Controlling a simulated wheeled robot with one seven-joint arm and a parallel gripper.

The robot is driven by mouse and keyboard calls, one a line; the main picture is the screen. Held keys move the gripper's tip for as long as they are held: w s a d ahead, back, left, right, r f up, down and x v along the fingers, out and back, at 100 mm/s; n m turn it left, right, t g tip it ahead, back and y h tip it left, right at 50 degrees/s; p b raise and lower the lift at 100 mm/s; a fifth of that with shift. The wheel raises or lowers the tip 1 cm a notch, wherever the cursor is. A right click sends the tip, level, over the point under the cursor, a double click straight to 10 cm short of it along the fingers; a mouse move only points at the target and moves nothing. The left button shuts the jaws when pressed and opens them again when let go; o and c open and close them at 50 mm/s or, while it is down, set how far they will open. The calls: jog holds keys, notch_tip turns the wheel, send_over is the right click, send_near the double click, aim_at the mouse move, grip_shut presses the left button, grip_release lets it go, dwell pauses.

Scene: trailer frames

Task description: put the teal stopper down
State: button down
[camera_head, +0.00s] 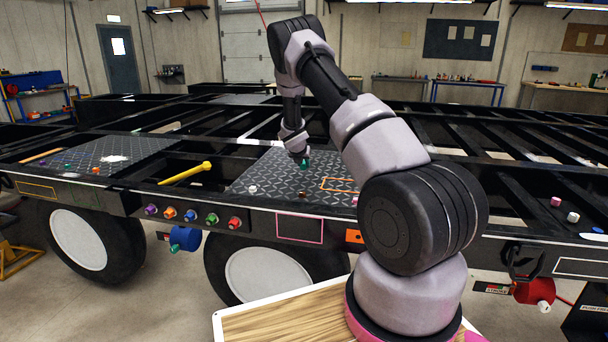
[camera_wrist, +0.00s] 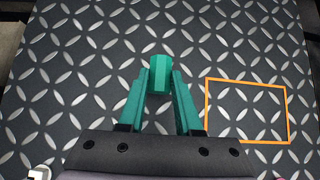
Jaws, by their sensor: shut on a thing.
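The teal stopper (camera_wrist: 159,64) is held between the teal fingers of my gripper (camera_wrist: 160,78), which is shut on it. In the head view, my gripper (camera_head: 303,157) points down over the dark tread plate (camera_head: 262,172), with a small teal end showing below it. I cannot tell whether the stopper touches the plate or hangs just above it. An orange rectangle outline (camera_wrist: 207,110) on the plate lies to the right of the stopper in the wrist view. It also shows in the head view (camera_head: 340,178).
A white stopper (camera_head: 252,188) and a dark brownish one (camera_head: 302,194) lie near the plate's front edge. A yellow bar (camera_head: 186,174) lies left of the plate. Several coloured plugs (camera_head: 190,215) line the frame's front side. The plate around my gripper is clear.

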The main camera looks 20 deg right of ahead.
jog(key=shift+f, duration=2.15)
jog(key=c, duration=0.6)
grip_release()
jog(key=shift+f, duration=0.1)
